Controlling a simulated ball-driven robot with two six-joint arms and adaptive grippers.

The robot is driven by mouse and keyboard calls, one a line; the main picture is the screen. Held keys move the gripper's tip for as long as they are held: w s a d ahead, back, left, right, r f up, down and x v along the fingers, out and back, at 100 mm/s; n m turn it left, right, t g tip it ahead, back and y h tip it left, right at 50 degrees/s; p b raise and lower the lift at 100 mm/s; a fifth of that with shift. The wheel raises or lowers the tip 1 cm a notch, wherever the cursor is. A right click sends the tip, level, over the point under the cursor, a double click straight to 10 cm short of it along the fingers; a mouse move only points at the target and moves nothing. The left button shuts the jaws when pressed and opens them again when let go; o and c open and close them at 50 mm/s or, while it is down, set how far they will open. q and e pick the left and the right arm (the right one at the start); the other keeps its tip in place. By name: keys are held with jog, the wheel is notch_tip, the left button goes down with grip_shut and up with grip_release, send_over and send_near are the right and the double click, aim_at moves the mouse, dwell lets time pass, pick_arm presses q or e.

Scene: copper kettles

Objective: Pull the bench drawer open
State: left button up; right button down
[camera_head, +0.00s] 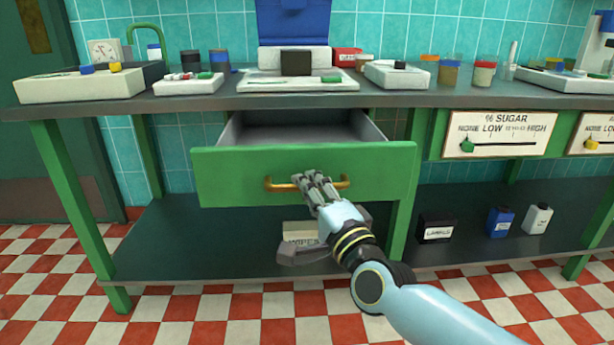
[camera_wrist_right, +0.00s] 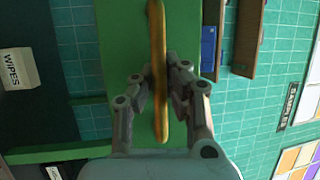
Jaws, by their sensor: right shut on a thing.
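The green bench drawer (camera_head: 235,170) stands partly pulled out under the bench top, and its grey inside shows above the front panel. A brass bar handle (camera_head: 283,186) runs across its front. My right gripper (camera_head: 314,183) is at the handle, just right of its middle, and is shut on it. In the right wrist view the handle (camera_wrist_right: 156,40) passes between the two fingers of my right gripper (camera_wrist_right: 161,85), with the green drawer front (camera_wrist_right: 125,45) behind. My left gripper is in neither view.
The bench top (camera_head: 210,103) carries trays, jars and a white device with a blue lid (camera_head: 293,20). The lower shelf (camera_head: 180,235) holds a wipes box (camera_head: 299,232), a black labels box (camera_head: 437,226) and two bottles. A sugar slider panel (camera_head: 497,134) is right of the drawer.

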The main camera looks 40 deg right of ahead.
jog(key=shift+s+a+f, duration=0.2)
jog(key=shift+s, duration=0.1)
jog(key=c, duration=1.7)
grip_release()
jog(key=o, duration=0.4)
jog(key=shift+c, duration=0.2)
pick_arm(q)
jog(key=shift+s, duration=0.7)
pick_arm(e)
jog(key=v, duration=1.2)
jog(key=shift+d+r, duration=0.1)
jog(key=shift+r, duration=0.05)
